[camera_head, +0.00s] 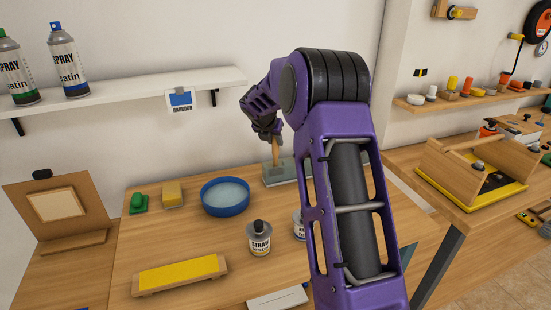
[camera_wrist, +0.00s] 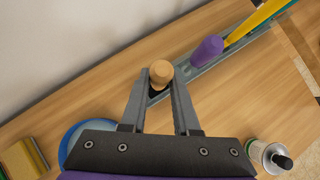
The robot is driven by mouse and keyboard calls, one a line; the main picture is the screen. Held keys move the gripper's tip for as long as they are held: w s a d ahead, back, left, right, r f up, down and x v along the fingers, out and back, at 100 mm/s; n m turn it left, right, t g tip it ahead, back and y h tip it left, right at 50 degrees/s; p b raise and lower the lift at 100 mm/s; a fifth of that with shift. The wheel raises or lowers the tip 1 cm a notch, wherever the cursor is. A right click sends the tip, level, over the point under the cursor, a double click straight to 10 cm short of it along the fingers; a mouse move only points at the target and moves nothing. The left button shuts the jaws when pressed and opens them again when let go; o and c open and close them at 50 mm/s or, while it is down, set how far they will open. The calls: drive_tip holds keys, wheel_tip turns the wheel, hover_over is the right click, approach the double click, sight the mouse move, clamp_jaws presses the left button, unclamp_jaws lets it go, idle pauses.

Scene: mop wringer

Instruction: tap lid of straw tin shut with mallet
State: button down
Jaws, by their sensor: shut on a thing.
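The straw tin (camera_head: 259,242), labelled STRAW and with a dark knob on top, stands upright on the bench in the head view. My gripper (camera_head: 272,137) is well behind it, over a grey-green tray (camera_head: 281,173) near the wall. It is shut on an upright wooden handle (camera_head: 275,155), whose round end (camera_wrist: 160,70) shows between the fingers in the wrist view. I take this for the mallet, but its head is hidden. A tin with a black top (camera_wrist: 270,155) shows at the lower right of the wrist view; I cannot tell which tin.
A second tin (camera_head: 298,225) stands right of the straw tin, partly behind my arm. A blue bowl (camera_head: 226,208) and yellow block (camera_head: 172,194) are left of the tray. A yellow-topped board (camera_head: 180,274) lies in front. A purple handle (camera_wrist: 207,50) stands beside the held one.

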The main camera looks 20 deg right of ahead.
drive_tip(key=shift+r, duration=3.75)
